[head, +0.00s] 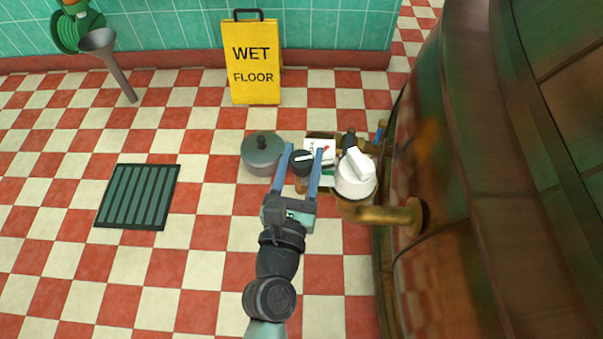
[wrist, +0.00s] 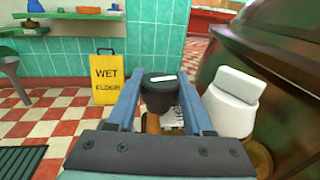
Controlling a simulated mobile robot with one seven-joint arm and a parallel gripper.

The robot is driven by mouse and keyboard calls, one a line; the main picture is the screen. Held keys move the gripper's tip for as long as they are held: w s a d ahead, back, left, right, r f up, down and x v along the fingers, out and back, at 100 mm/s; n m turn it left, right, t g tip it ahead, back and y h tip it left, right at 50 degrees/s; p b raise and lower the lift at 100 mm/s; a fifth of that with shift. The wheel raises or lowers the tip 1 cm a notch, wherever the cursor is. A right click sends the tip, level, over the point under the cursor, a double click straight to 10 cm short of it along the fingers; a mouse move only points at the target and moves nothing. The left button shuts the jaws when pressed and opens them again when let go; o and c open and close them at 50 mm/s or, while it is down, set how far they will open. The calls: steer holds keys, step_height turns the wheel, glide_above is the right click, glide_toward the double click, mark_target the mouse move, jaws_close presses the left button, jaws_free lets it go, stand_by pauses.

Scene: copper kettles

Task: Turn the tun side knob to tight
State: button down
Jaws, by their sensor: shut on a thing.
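A black round knob (head: 302,158) with a white pointer line on top sits beside the copper tun (head: 470,190). My gripper (head: 303,150) reaches it from the near side, with one blue finger on each side, and is shut on it. In the wrist view the black knob (wrist: 158,93) stands between the fingers, its white line lying roughly crosswise. A white label plate with a small red mark (head: 320,150) lies just behind it, partly hidden; its writing is too small to read. A larger white knob (head: 355,175) with a raised bar stands to the right on a brass pipe (head: 390,215).
A grey lidded pot (head: 262,153) stands on the floor close to the left of my gripper. A yellow wet floor sign (head: 252,62) is farther back. A floor drain grate (head: 138,197) and a grey funnel (head: 108,60) are at left. The checkered floor between is clear.

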steer(key=m+h+b, duration=0.2)
steer(key=shift+f+g+h, duration=0.15)
steer(key=shift+g+h, duration=0.15)
steer(key=shift+g, duration=0.1)
steer(key=shift+m+g+h+b, duration=0.3)
steer(key=shift+m+h+b, duration=0.25)
steer(key=shift+h, duration=0.65)
steer(key=shift+c, duration=1.5)
jaws_free()
steer(key=p+v, duration=0.2)
steer(key=v, duration=1.1)
steer(key=shift+r, duration=0.35)
